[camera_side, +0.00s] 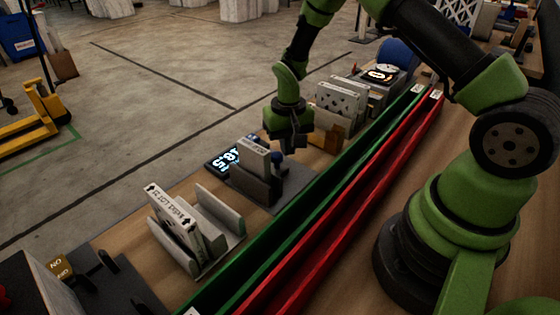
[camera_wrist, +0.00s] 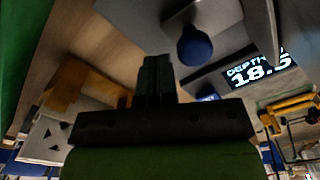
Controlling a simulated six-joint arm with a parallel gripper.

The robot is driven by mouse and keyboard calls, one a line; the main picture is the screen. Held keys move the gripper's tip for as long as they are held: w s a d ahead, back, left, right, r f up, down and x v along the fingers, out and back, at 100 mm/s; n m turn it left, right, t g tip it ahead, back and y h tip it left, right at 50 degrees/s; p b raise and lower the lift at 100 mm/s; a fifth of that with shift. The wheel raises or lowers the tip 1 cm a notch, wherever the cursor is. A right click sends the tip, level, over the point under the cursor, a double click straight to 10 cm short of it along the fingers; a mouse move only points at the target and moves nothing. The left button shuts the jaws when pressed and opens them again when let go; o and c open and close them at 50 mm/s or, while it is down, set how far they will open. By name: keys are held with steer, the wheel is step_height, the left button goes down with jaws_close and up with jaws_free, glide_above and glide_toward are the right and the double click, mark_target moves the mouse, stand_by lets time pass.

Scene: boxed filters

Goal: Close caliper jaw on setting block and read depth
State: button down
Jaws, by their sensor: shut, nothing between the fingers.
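The depth gauge display (camera_side: 224,160) shows lit digits in the side view. In the wrist view the display (camera_wrist: 258,70) reads "DEPTH" and 18.5, partly cut by shadow or edge. Beside it a pale box (camera_side: 254,158) stands upright in a dark jaw fixture (camera_side: 256,185). A blue round knob (camera_wrist: 194,46) shows in the wrist view near the grey fixture. I cannot tell a separate setting block from the box. My gripper (camera_side: 290,149) is shut and empty, pointing down just right of and behind the fixture. Its fingers (camera_wrist: 156,66) are together, apart from the knob.
A white box in a wooden holder (camera_side: 328,132) stands behind my gripper. A grey rack (camera_side: 216,222) with a labelled white box (camera_side: 172,218) is in front. Long green (camera_side: 300,222) and red (camera_side: 340,210) channels run along the right. Small dark stands occupy the near left.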

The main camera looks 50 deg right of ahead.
step_height(320, 180, up, 7)
stand_by(0.8)
steer(key=s+a+r+t, duration=0.2)
steer(key=s+r, duration=0.2)
steer(key=r, duration=0.4)
steer(key=s+a+r+t, duration=0.2)
steer(key=s+r, duration=0.1)
steer(key=r, duration=0.5)
steer(key=s+a+r+n+t+y, duration=0.1)
steer(key=s+a+r, duration=0.1)
steer(key=s, duration=0.4)
steer(key=s+a+r+n+t+y, duration=0.1)
steer(key=s+a+r+t, duration=0.1)
steer(key=s, duration=0.4)
steer(key=shift+s+r, duration=0.3)
